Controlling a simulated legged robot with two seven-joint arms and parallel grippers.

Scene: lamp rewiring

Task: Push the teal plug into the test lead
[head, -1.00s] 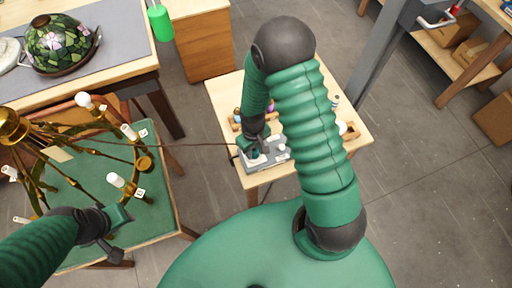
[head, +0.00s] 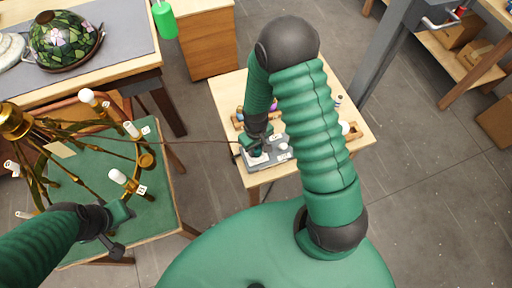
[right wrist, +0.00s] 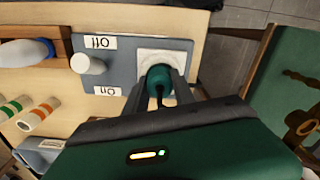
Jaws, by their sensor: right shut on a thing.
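The teal plug (right wrist: 160,79) is between the fingers of my right gripper (right wrist: 163,90) in the right wrist view. A dark cord runs back from it. The plug's front is against or just in front of a white square plate (right wrist: 173,57) on a grey box (right wrist: 113,44); its depth in the plate is hidden. I take this plate to be the test lead's end but cannot confirm it. In the head view my right gripper (head: 254,146) is over the grey box (head: 280,160). My left gripper (head: 121,214) is beside the lamp frame (head: 60,145); its fingers are unclear.
The grey box carries a white knob (right wrist: 87,64) and labels, on a small wooden table (head: 222,92). A thin cord (head: 195,141) stretches from the lamp frame to this table. The lamp frame stands on a green-topped table (head: 155,215). A stained-glass shade (head: 62,42) sits behind.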

